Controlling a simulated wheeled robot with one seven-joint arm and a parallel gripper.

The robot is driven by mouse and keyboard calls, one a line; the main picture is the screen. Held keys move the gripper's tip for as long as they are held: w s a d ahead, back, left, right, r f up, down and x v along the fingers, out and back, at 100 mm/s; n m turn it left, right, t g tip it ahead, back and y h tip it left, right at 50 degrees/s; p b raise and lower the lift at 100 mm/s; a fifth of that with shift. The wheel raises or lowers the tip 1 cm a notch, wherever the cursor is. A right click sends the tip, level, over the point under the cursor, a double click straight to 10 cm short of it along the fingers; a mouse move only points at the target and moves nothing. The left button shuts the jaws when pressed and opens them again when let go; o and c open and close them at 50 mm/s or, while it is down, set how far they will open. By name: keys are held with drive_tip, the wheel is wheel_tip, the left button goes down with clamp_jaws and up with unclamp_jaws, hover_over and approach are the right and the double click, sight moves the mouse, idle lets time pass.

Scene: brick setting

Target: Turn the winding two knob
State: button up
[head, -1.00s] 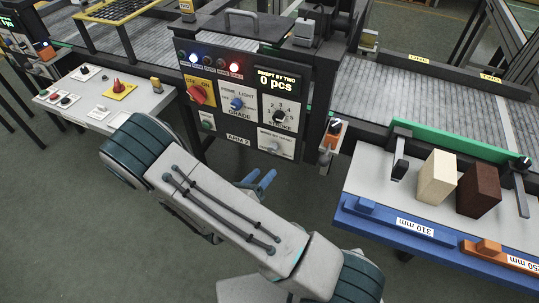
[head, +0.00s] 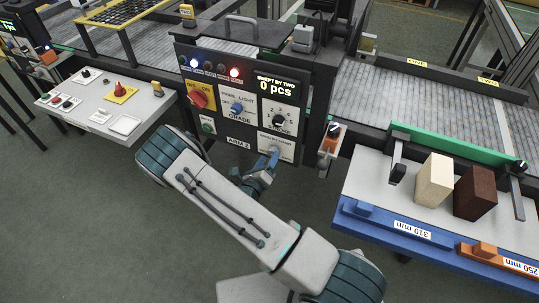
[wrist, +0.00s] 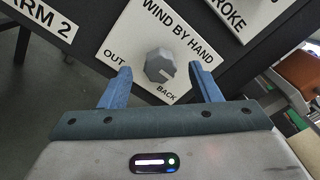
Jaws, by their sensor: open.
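The winding knob (wrist: 159,64) is a grey, faceted knob on a white plate lettered "WIND BY HAND", with "OUT" to its left and "BACK" below it. A light mark shows on the knob's lower right. The plate (head: 286,152) sits low on the dark ARM 2 panel in the head view, where my gripper hides part of it. My gripper (wrist: 160,70) is open, its blue fingers on either side of the knob in the picture. In the head view the gripper (head: 268,162) is just in front of the plate.
Above the plate are a grade knob (head: 237,107), a stroke knob (head: 279,120) and a red switch (head: 198,99). An orange box with a black knob (head: 331,138) is right of the panel. A bench with two blocks (head: 434,180) stands farther right. Open floor lies below.

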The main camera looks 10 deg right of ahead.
drive_tip(key=shift+x, duration=0.95)
drive_tip(key=shift+c, duration=0.4)
drive_tip(key=c, duration=0.9)
drive_tip(key=shift+m, duration=0.4)
